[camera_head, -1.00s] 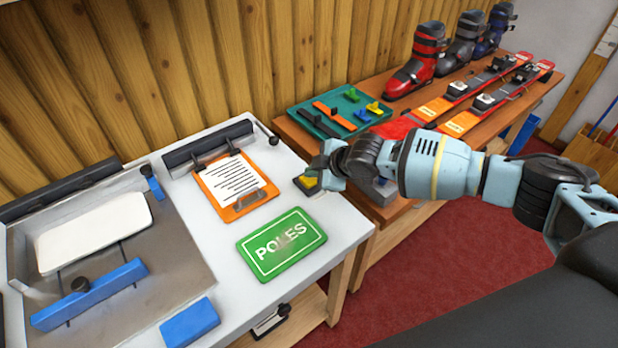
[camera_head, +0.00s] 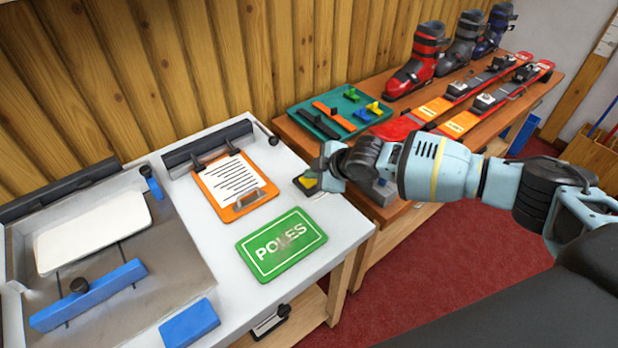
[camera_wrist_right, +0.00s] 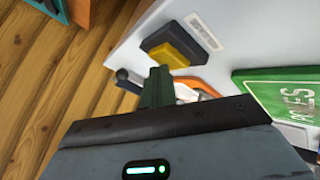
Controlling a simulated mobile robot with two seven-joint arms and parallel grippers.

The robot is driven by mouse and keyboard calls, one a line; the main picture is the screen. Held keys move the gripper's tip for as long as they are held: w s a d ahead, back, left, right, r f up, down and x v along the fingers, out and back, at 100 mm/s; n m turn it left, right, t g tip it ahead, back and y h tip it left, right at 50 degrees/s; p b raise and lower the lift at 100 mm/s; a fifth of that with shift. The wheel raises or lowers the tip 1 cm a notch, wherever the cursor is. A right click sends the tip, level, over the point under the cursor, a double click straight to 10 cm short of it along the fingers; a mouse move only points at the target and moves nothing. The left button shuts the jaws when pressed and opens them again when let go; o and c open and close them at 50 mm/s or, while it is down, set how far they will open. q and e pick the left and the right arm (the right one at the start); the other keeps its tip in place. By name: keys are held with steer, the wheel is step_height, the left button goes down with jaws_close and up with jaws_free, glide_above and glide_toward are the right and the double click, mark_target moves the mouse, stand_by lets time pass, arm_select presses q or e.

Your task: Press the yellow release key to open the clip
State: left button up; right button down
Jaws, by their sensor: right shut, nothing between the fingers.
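The yellow release key (camera_head: 309,183) sits on a small dark block near the right edge of the white bench, partly hidden by my right gripper (camera_head: 322,178). The key (camera_wrist_right: 176,53) shows more fully in the right wrist view, on the dark block (camera_wrist_right: 158,36). The dark fingers of my right gripper (camera_wrist_right: 158,84) are shut and empty, with their tips close to the key. I cannot tell whether they touch it. An orange clipboard (camera_head: 212,189) with a white sheet lies against a long black clip bar (camera_head: 203,149). My left gripper is not in view.
A green POLES sign (camera_head: 282,243) lies in front of the key. A metal tray (camera_head: 180,260) and a blue block (camera_head: 190,324) are on the left. A teal parts tray (camera_head: 335,97), skis (camera_head: 462,122) and boots (camera_head: 412,70) stand on the wooden bench behind my right arm.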

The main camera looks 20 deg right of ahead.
mark_target(313, 181)
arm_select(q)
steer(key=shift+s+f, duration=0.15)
arm_select(e)
steer(key=shift+f, duration=0.35)
stand_by(0.3)
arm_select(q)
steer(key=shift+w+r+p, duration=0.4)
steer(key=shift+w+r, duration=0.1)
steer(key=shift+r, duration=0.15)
arm_select(e)
steer(key=shift+r, duration=1.05)
